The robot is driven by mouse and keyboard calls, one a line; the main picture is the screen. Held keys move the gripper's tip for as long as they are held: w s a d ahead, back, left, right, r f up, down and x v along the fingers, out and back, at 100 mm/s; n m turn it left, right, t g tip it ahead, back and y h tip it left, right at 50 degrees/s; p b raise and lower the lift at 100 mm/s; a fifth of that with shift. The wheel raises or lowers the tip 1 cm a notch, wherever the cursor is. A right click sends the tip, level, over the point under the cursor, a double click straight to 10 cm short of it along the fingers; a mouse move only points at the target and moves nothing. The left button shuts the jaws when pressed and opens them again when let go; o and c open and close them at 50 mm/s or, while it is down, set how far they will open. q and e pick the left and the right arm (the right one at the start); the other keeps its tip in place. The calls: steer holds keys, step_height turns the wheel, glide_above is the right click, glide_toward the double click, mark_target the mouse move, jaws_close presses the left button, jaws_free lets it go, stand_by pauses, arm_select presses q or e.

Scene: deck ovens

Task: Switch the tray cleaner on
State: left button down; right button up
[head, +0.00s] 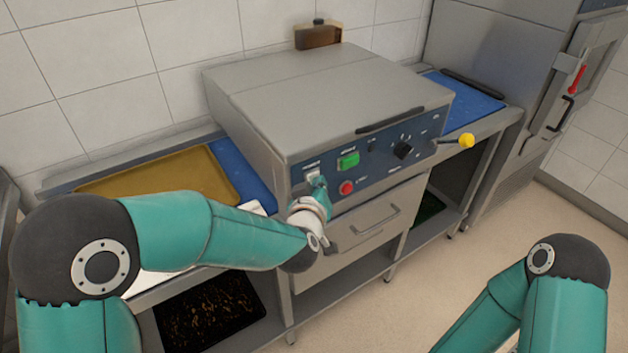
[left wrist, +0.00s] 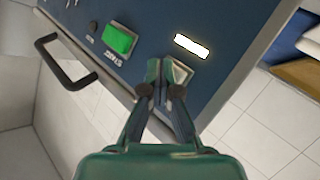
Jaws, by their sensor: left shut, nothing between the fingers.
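The tray cleaner (head: 300,95) is a grey metal box with a blue control panel on a bench. The panel carries a green start button (head: 348,160), a red round button (head: 346,188) and a black knob (head: 403,149). My left gripper (head: 319,186) is shut and empty at the panel's left end. In the left wrist view its fingertips (left wrist: 163,76) are at a pale switch (left wrist: 181,72) and partly cover it; I cannot tell whether they touch. A bright white rectangle (left wrist: 192,46) is beside that switch, and the green button (left wrist: 118,39) shows lit. My right gripper is out of view.
A brown tray (head: 160,180) lies left of the cleaner on the bench. A blue mat (head: 465,92) lies on its right side. A yellow-knobbed lever (head: 466,140) sticks out at the panel's right end. A drawer (head: 365,228) is below the panel. The floor in front is clear.

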arm_select(q)
steer(key=shift+s+d, duration=0.1)
steer(key=shift+s, duration=0.15)
steer(key=s+d, duration=0.2)
steer(key=s, duration=0.1)
steer(key=s+d, duration=0.1)
steer(key=shift+s+d, duration=0.25)
steer(key=shift+s, duration=0.15)
steer(key=shift+f, duration=0.1)
stand_by(0.4)
